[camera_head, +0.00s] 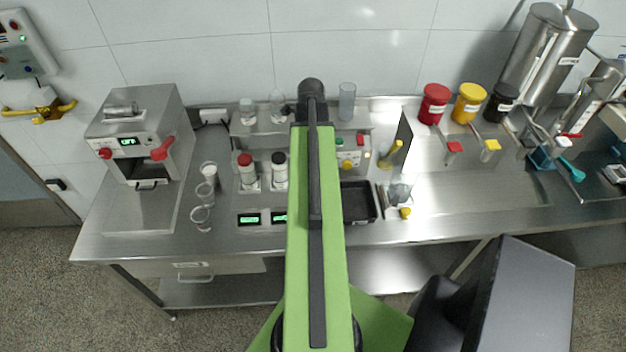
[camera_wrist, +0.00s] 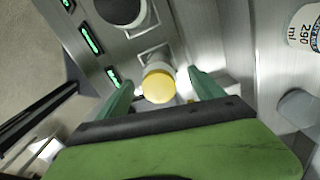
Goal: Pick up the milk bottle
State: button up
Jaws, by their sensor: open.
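In the wrist view a bottle with a yellow cap (camera_wrist: 158,86) and pale body stands between the two green fingers of my gripper (camera_wrist: 160,78). The gripper is open, one finger on each side of the bottle, with no clear contact. No label on this bottle is readable, so I cannot tell whether it is the milk bottle. In the head view my arm hides this spot and the gripper. A red-capped bottle (camera_head: 246,172) and a black-capped bottle (camera_head: 280,171) stand in a row left of my arm; the black cap (camera_wrist: 120,10) also shows in the wrist view.
Small green displays (camera_head: 249,218) sit in front of the bottles. A cup marked 290 ml (camera_wrist: 305,25) is at the right in the wrist view. A black tray (camera_head: 357,203) lies right of my arm. A steel machine (camera_head: 143,140) stands at the left.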

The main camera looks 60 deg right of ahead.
jog(key=f+b, duration=0.5)
jog(key=f, duration=0.2)
jog(key=shift+s+b, duration=0.2)
jog(key=shift+b, duration=0.15)
jog(key=shift+r, duration=0.1)
grip_shut()
jog(key=shift+r, duration=0.1)
